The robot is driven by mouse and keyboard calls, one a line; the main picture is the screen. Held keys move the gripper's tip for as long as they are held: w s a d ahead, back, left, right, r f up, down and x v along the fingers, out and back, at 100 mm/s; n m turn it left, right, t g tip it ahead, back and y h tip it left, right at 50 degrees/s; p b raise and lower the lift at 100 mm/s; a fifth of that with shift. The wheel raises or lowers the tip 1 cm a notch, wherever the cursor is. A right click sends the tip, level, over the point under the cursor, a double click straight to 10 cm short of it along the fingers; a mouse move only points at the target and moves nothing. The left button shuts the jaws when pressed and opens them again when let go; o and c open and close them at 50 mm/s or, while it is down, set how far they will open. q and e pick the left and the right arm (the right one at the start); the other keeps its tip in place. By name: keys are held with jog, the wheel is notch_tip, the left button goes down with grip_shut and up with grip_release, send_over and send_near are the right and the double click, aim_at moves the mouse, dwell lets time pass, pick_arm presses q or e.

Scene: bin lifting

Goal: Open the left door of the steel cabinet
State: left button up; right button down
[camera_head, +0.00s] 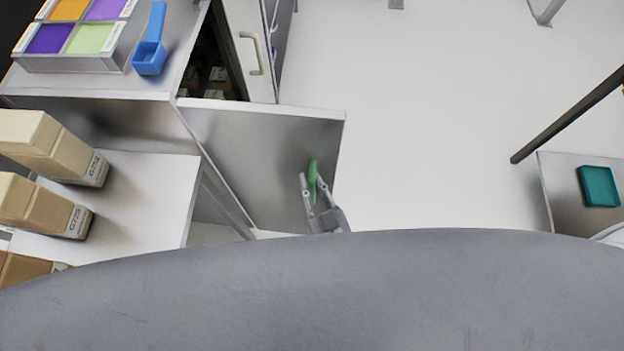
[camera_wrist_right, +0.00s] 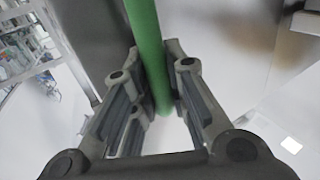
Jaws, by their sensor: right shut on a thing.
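The steel cabinet (camera_head: 150,84) stands at the upper left in the head view. One of its grey doors (camera_head: 245,150) is swung out from the front, and the dark inside shows behind it. A green handle (camera_head: 312,172) sits near this door's free edge. My right gripper (camera_head: 314,190) is at the handle with its fingers on either side of it. In the right wrist view the green handle (camera_wrist_right: 148,45) runs between the fingers of my right gripper (camera_wrist_right: 158,95), which is shut on it. My left gripper is not in view.
A second door with a pale handle (camera_head: 251,54) stands farther back. Boxes (camera_head: 45,205) stand on a white surface at left. The floor (camera_head: 430,130) right of the door is clear.

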jog(key=c, duration=1.4)
grip_release()
jog(key=v, duration=1.2)
